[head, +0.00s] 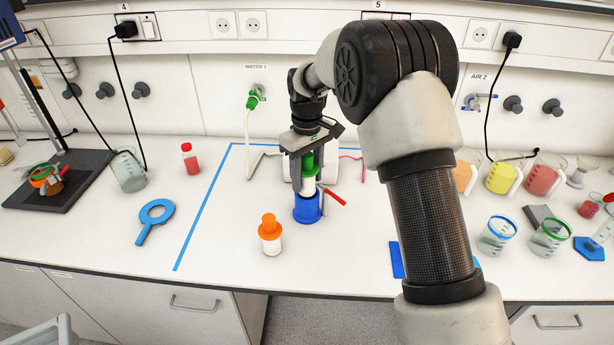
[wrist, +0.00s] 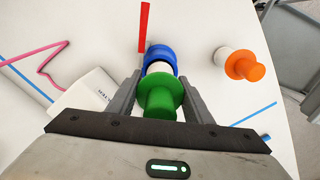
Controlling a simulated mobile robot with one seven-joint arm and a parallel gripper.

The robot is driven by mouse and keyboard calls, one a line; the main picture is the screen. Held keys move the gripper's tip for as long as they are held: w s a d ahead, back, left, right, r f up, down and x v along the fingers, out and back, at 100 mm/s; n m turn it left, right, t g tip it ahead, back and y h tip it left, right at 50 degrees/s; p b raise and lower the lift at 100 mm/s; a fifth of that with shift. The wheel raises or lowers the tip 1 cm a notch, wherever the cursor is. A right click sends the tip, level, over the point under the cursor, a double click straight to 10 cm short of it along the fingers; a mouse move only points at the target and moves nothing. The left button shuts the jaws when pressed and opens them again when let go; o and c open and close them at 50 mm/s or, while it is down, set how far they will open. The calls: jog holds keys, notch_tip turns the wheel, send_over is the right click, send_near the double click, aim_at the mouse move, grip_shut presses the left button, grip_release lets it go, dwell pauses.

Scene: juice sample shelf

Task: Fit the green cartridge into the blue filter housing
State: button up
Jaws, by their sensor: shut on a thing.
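The green cartridge (head: 308,162) has a green flanged top and a white body. My gripper (head: 308,178) is shut on it and holds it upright over the blue filter housing (head: 307,210). In the wrist view the green top (wrist: 158,95) sits between the two fingers, with the blue housing (wrist: 161,55) just beyond the white body. The white body's lower end lines up with the housing's mouth. I cannot tell whether it is inside the rim or just above it. A red lever (head: 335,197) sticks out beside the housing.
An orange-topped cartridge (head: 270,235) stands at the front left of the housing. Blue tape (head: 207,205) marks the work area. Several beakers (head: 497,236) stand at the right.

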jog(key=o, duration=1.2)
notch_tip(320, 180, up, 17)
jog(key=s+d+r+m+t, duration=0.1)
jog(key=s+d+r+m, duration=0.1)
jog(key=s+d+r, duration=0.4)
jog(key=s+d+r+m+t, duration=0.2)
jog(key=s+d+r, duration=0.25)
jog(key=s, duration=0.55)
jog(key=s+d+f+m+t, duration=0.1)
jog(key=s+d+f+m, duration=0.1)
jog(key=s, duration=0.5)
jog(key=s+d+f+m+t+p, duration=0.1)
jog(key=s+d+f, duration=0.3)
jog(key=s, duration=0.4)
jog(key=shift+s+d+f+m+t, duration=0.15)
jog(key=shift+s+f+m+t, duration=0.15)
jog(key=shift+m, duration=0.5)
